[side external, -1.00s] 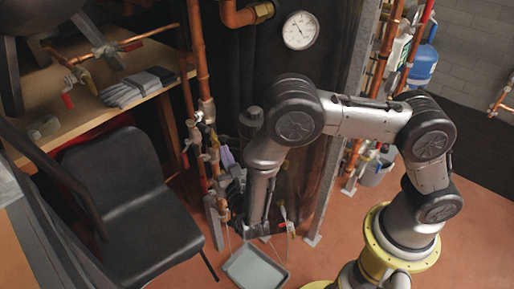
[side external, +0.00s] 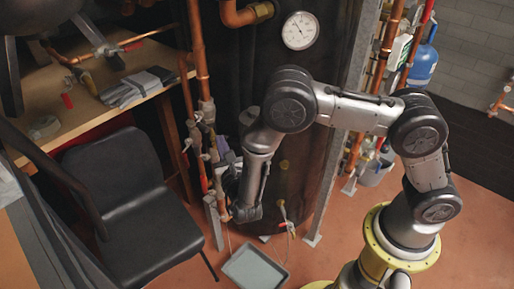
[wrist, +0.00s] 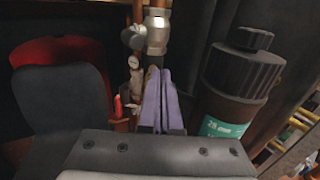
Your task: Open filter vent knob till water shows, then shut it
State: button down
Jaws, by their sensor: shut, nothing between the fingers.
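The filter is a dark cylinder with a teal label (wrist: 222,128) at the right of the wrist view. Its ridged black cap (wrist: 243,72) carries a smaller round knob (wrist: 249,38) on top. In the side view my arm hides most of the filter; a dark round top (side external: 250,115) shows beside the arm. My gripper (wrist: 160,72) has purple fingers close together, shut and empty. They are left of the filter and apart from the knob. In the side view my gripper (side external: 223,145) is by the copper pipes. I see no water at the knob.
Copper pipes with valves (side external: 207,115) stand close to my gripper. A black chair (side external: 135,190) is at the left, below a wooden bench. A grey tray (side external: 255,270) lies on the floor.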

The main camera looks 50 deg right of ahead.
jog(key=shift+a+f, duration=0.1)
jog(key=shift+f, duration=0.25)
dwell(0.4)
jog(key=shift+w+a, duration=0.25)
jog(key=shift+a, duration=0.15)
jog(key=shift+r, duration=0.1)
jog(key=v, duration=0.6)
jog(key=shift+r, duration=0.45)
dwell(0.4)
